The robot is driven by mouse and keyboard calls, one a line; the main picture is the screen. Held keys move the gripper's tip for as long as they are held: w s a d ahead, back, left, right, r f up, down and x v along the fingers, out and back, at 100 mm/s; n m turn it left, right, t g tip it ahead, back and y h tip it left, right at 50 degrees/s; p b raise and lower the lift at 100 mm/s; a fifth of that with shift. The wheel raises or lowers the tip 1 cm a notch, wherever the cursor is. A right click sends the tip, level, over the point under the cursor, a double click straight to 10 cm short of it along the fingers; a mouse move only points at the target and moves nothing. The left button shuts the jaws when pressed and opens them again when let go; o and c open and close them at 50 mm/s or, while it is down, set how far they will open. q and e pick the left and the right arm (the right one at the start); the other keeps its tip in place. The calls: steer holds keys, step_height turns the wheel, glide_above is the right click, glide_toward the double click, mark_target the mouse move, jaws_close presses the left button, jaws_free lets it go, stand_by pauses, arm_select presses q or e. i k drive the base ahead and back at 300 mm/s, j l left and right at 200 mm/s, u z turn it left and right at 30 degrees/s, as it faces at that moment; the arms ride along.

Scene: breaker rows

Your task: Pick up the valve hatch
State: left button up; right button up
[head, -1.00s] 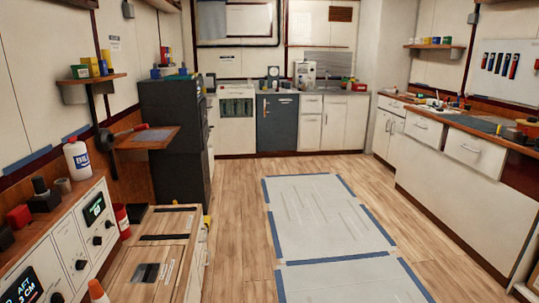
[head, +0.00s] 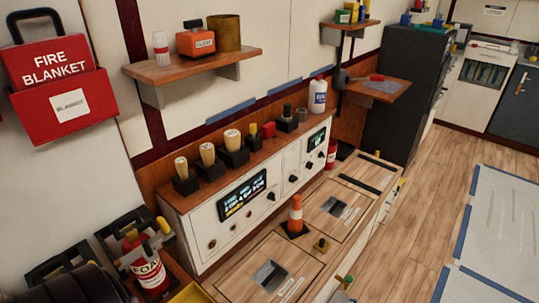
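Two wooden hatch panels are set in the low bench top below the control console. The nearer hatch panel (head: 239,286) has a grey recessed square in it and lies flat at the bottom middle. The farther hatch panel (head: 355,198) has a similar grey recess and lies flat to its upper right. Their labels are too small to read, so I cannot tell which one is the valve hatch. The nearer panel runs close to the bottom edge of the view. Neither of my grippers is in view.
The console (head: 205,222) with several knobs backs the bench. A red extinguisher (head: 150,270) stands at lower left. A fire blanket box (head: 65,100) hangs above. Wooden floor (head: 425,215) at right is free.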

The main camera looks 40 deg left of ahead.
mark_target(275, 271)
steer(key=u, duration=1.2)
steer(key=l+u, duration=0.1)
steer(key=l, duration=0.1)
